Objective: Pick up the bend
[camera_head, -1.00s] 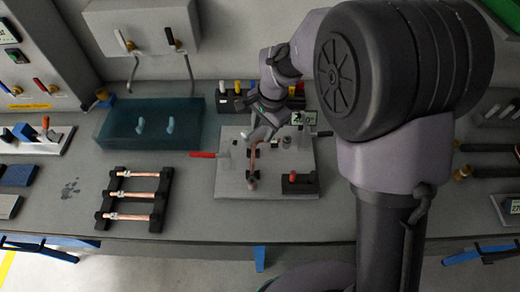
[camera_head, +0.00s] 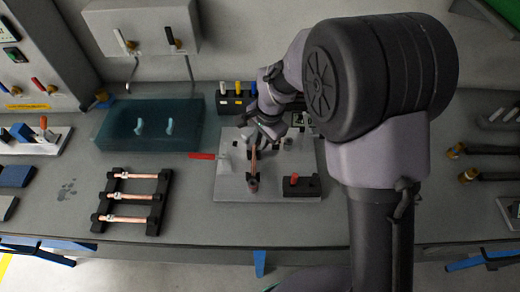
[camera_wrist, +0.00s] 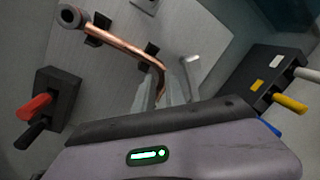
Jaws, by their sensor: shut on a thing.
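The bend (camera_wrist: 125,45) is a bright copper tube with a curved end and a dark ring-shaped fitting at its far end. In the wrist view it runs from the upper left down to between my fingers. My gripper (camera_wrist: 165,88) is shut on the bend near its curved end. In the head view the bend (camera_head: 253,160) stands over the pale grey fixture plate (camera_head: 228,188), below my gripper (camera_head: 260,136). Black supports (camera_wrist: 99,23) show beside the tube in the wrist view. It seems lifted off them, but the gap is hard to judge.
A black block with a red handle (camera_head: 294,181) sits on the plate's right side. A tube rack (camera_head: 108,200) with copper tubes and a teal tray (camera_head: 105,125) lie to the left. A black holder with coloured handles (camera_head: 229,101) stands behind.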

